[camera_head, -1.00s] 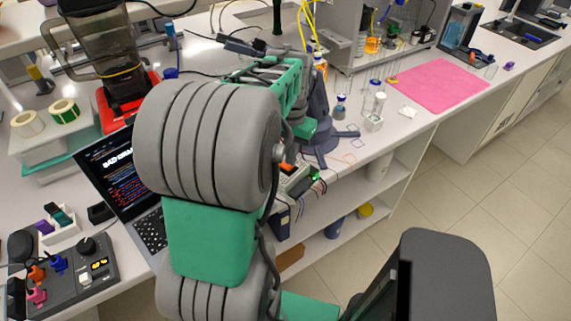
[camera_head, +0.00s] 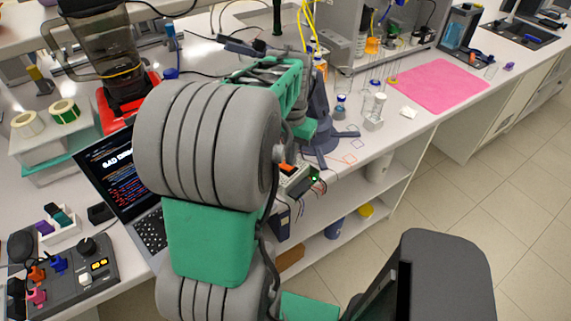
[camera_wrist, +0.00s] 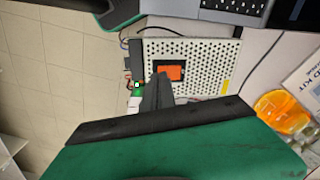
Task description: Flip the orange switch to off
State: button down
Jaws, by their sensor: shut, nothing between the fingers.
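The orange switch (camera_wrist: 170,72) sits in a dark frame on a white perforated box (camera_wrist: 212,62) in the wrist view. It also shows as a small orange patch (camera_head: 286,168) in the head view, on the box beside my arm. Which way the rocker is tipped is too small to tell. My gripper (camera_wrist: 158,80) is shut and empty. In the wrist view its fingertips appear right at the lower left edge of the switch; whether they touch it I cannot tell. My arm hides the gripper in the head view.
A green-lit connector with wires (camera_wrist: 138,88) is on the box's left side. The laptop (camera_head: 125,175) stands left of my arm. An orange-filled glass vessel (camera_wrist: 283,110) is right of the gripper. The bench edge drops to open floor (camera_wrist: 60,80).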

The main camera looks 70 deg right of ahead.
jog(key=shift+f+b, duration=0.6)
jog(key=shift+f, duration=0.35)
dwell(0.8)
notch_tip(320, 180, up, 7)
jog(key=p, duration=0.5)
jog(key=shift+r, duration=0.1)
dwell(0.3)
